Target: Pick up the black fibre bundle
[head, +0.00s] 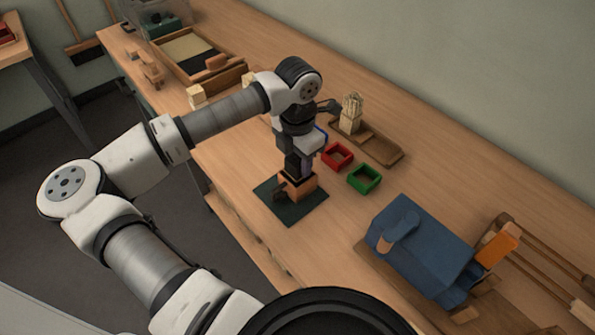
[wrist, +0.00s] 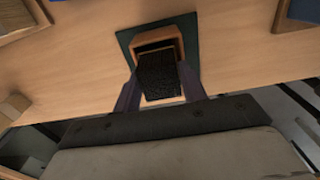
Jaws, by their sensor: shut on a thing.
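The black fibre bundle (wrist: 160,76) shows in the wrist view as a dark, bristly block between my gripper's two fingers. My gripper (wrist: 159,84) is shut on it, with one finger at each side. Behind it is an open orange-brown wooden box (wrist: 157,33), which stands on a dark green mat (wrist: 190,26). In the head view my gripper (head: 296,170) points down at the wooden box (head: 304,184) on the mat (head: 291,211). I cannot tell whether the bundle is clear of the box. My arm and fingers hide most of the bundle in the head view.
A red tray (head: 337,156) and a green tray (head: 365,178) are right of the mat. Behind them a pale bundle (head: 351,112) stands on a wooden board (head: 383,151). A blue machine (head: 425,245) stands front right. Bare tabletop lies between mat and machine.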

